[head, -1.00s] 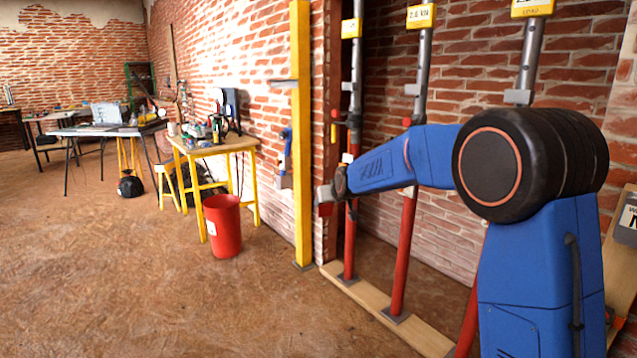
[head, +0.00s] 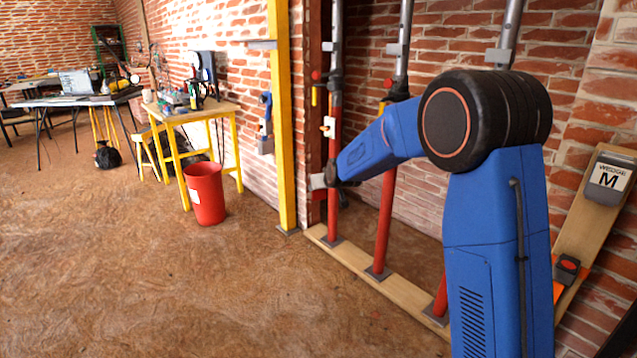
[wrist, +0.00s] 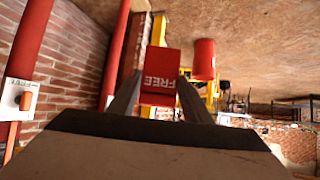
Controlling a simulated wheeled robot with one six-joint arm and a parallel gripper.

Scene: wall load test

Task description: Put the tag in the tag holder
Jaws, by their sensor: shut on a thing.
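The red tag, with white "FREE" lettering that appears inverted, is between the two dark fingers of my gripper (wrist: 158,92) in the wrist view; its face (wrist: 160,68) is in plain sight. In the wrist view a white plate with an orange knob (wrist: 20,98) is on a red prop at left. I cannot tell whether it is the tag holder. The tag is apart from that plate.
Red and grey props (head: 384,225) stand on a wooden sill (head: 350,267) before the brick wall. A yellow post (head: 283,120) is left of them. A red bucket (head: 206,195) and yellow-legged workbench (head: 190,115) stand farther left. The floor in front is clear.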

